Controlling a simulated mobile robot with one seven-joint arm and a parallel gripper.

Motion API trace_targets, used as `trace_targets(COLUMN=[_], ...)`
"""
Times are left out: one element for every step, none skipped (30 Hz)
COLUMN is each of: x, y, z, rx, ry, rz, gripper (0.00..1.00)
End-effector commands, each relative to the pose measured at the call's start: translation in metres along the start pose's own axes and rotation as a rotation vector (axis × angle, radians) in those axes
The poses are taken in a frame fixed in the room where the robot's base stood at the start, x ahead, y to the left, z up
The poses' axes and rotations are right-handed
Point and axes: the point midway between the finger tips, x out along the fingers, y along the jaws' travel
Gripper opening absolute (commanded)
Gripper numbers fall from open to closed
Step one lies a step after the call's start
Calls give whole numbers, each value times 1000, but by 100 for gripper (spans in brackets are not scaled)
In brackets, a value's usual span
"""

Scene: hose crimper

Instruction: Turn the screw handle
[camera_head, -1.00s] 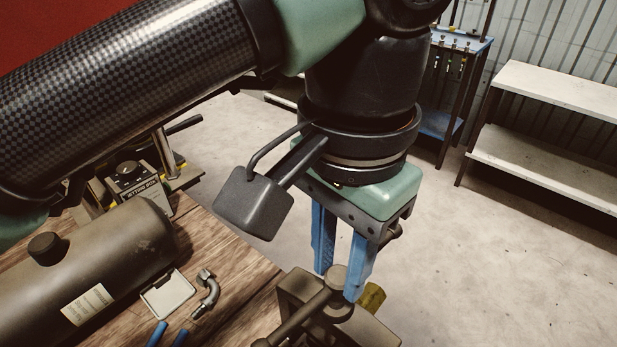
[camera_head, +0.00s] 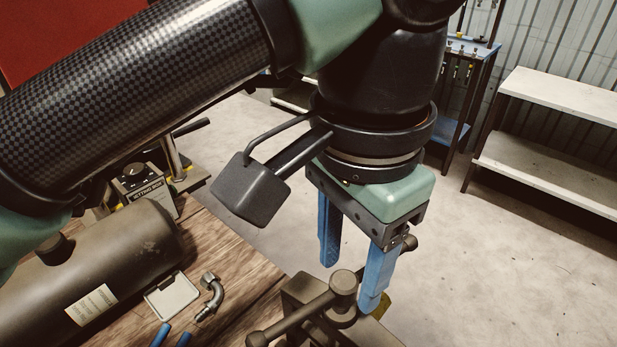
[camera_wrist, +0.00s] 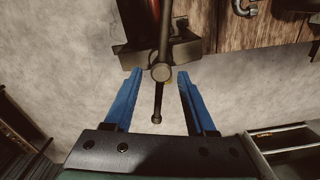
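The screw handle (camera_head: 343,286) is a dark metal cross bar through a round screw head, at the bench corner in the head view. The bar runs from lower left to upper right, with knobs on its ends. My gripper (camera_head: 349,288) points down at it with blue fingers open, one on each side of the screw head. In the wrist view the screw head (camera_wrist: 161,73) lies between the fingertips (camera_wrist: 160,74) with a gap on both sides. The bar runs lengthwise between the fingers. I see no clear contact. The right finger partly covers the parts behind it.
The dark clamp body (camera_head: 303,292) sits below the handle. A wooden bench (camera_head: 240,262) holds a dark cylinder (camera_head: 120,258), a small grey tray (camera_head: 172,297), a hose elbow (camera_head: 211,297) and blue-handled items. Open floor lies right, before a white shelf (camera_head: 545,170).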

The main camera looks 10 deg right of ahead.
Motion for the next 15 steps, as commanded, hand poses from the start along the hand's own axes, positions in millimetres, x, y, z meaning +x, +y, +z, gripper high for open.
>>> trace_targets(x=[1, 1, 1, 1, 1, 2, 2, 2, 2, 1, 1, 0, -2, -4, -7], y=[0, 0, 0, 0, 0, 0, 0, 0, 0, 0, 0, 0, 0, 0, 0], z=[0, 1, 1, 1, 1, 1, 1, 1, 1, 2, 2, 2, 1, 1, 1], rx=[0, 0, 0, 0, 0, 0, 0, -1, -1, -1, -1, -1, -1, -1, -1], ry=[-2, -3, -4, -4, -5, -5, -5, -6, -6, -6, -7, -7, -7, -7, -6], rz=[1, 2, 2, 2, 2, 3, 3, 3, 3, 3, 3, 3, 3, 3, 3], gripper=[63, 63, 63, 63, 63, 63, 63, 63, 63, 63, 63, 63, 63, 63, 63])
